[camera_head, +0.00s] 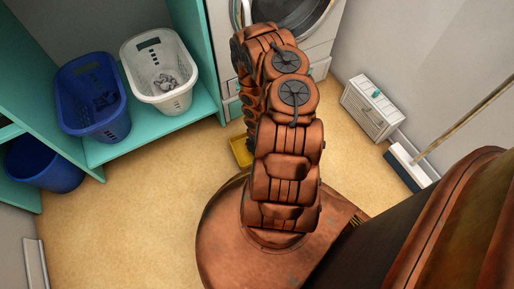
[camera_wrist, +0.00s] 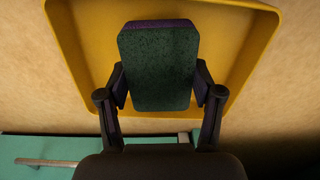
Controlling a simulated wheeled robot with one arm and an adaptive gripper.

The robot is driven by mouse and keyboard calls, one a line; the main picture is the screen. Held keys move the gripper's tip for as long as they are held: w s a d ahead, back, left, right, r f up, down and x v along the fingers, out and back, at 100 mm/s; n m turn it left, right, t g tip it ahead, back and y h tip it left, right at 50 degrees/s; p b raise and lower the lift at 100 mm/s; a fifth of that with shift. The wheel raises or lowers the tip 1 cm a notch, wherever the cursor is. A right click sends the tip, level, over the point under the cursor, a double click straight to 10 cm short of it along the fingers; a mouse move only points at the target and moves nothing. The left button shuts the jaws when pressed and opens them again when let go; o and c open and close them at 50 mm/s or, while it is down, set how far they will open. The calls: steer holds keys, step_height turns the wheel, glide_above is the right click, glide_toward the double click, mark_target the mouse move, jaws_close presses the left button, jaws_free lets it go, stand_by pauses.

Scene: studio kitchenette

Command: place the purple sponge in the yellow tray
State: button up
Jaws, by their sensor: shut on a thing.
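The purple sponge (camera_wrist: 158,66) shows in the wrist view with a dark green face toward the camera and purple at its edges. My gripper (camera_wrist: 160,88) is shut on it, one finger on each side. The yellow tray (camera_wrist: 84,48) lies on the floor behind the sponge in that view, and the sponge overlaps its inside. I cannot tell how high the sponge is above the tray bottom. In the head view the yellow tray (camera_head: 241,153) shows only in part beside my arm, which hides the sponge and most of my gripper.
A teal shelf (camera_head: 150,130) holds a blue basket (camera_head: 92,113) and a white basket (camera_head: 172,97) at left. A blue bin (camera_head: 42,166) stands near it. A white washer (camera_head: 318,45) is behind my arm.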

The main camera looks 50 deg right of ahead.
step_height(320, 180, down, 3)
steer(key=shift+s+a+b, duration=0.1)
steer(key=shift+b, duration=0.5)
steer(key=shift+r, duration=0.1)
steer(key=o, duration=1.3)
steer(key=shift+r, duration=0.1)
